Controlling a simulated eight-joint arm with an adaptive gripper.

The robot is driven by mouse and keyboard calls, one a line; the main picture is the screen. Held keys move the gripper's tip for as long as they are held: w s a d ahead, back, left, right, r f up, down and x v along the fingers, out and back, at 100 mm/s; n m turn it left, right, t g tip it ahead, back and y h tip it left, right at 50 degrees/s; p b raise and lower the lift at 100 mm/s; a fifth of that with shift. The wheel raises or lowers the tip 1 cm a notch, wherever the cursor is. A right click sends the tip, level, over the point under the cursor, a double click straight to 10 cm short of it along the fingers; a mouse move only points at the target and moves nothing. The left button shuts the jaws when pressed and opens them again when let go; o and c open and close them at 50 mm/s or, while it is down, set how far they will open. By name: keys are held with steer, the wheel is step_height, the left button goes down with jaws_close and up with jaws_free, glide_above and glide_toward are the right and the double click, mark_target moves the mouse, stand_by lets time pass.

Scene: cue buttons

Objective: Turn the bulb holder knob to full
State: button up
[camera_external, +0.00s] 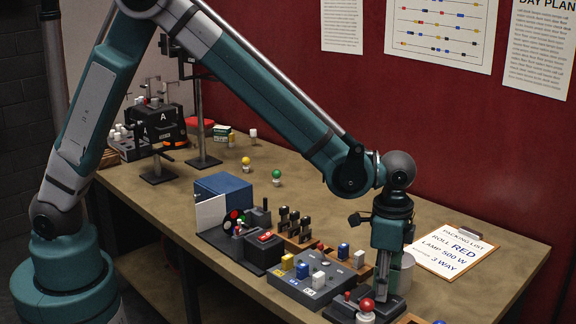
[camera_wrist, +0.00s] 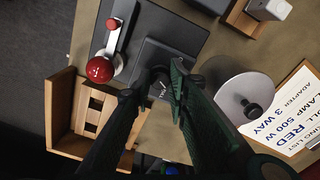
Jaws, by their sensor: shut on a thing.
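The bulb holder (camera_wrist: 180,38) is a dark base with a raised dark block, seen at the upper middle of the wrist view. Its small dark knob (camera_wrist: 159,81) sits on the block, largely hidden by my fingers. My gripper (camera_wrist: 156,92) points down with its fingertips around the knob, shut on it. In the external view my gripper (camera_external: 384,277) is low over the base, behind the red ball (camera_external: 366,305); the knob is hidden there.
A pale round cylinder (camera_wrist: 241,92) stands close right of my gripper, beside the clipboard (camera_external: 452,250). A wooden rack (camera_wrist: 75,120) lies on the other side. A grey box with coloured buttons (camera_external: 312,287) stands left of my gripper in the external view.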

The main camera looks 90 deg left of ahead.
steer(key=m+b, duration=0.1)
steer(key=m, duration=0.3)
steer(key=shift+m, duration=0.4)
steer(key=o, duration=0.9)
steer(key=shift+r, duration=0.15)
steer(key=shift+r, duration=5.9)
